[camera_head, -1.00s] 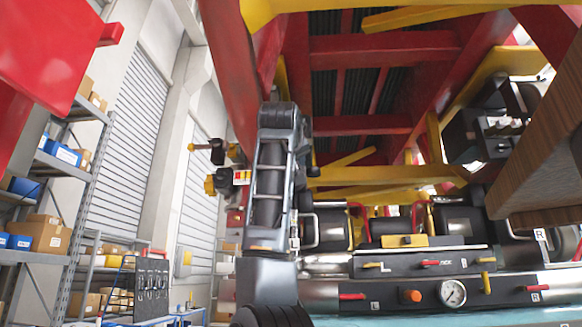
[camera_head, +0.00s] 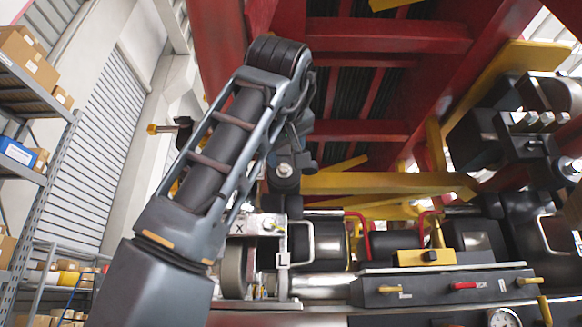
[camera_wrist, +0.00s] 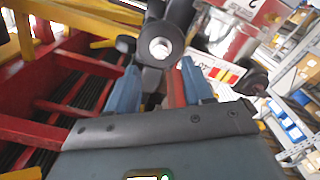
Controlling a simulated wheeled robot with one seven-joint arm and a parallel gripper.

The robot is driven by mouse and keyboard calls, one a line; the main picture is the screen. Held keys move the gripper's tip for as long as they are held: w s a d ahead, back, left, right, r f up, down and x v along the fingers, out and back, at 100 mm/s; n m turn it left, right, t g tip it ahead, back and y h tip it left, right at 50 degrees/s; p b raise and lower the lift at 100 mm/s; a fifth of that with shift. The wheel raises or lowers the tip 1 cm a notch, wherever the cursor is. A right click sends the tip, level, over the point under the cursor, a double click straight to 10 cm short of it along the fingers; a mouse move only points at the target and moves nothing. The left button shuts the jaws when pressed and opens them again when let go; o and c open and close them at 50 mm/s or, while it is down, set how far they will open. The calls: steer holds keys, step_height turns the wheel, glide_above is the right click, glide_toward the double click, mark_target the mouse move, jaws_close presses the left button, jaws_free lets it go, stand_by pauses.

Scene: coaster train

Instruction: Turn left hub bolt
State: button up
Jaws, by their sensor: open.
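The left hub bolt (camera_wrist: 160,48) shows in the wrist view as a pale round head with a dark centre, set in a dark lobed hub (camera_wrist: 153,75). A similar pale round head, which looks like the same bolt (camera_head: 284,170), shows in the head view just right of my forearm. My gripper (camera_wrist: 160,66) is open in the wrist view, with one blue finger on each side of the hub. The bolt appears between and beyond the fingertips; I cannot tell whether they touch anything. In the head view my arm largely hides the gripper.
A dark console (camera_head: 440,287) with small levers lies low at the right. Red beams (camera_head: 388,36) and yellow bars (camera_head: 385,183) close in above and behind. A white-marked panel (camera_head: 262,226) sits below the hub. Storage shelving (camera_head: 40,170) stands far left.

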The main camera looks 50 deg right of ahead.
mark_target(285, 169)
steer(key=shift+p+x, duration=0.85)
steer(key=shift+x, duration=2.3)
jaws_close()
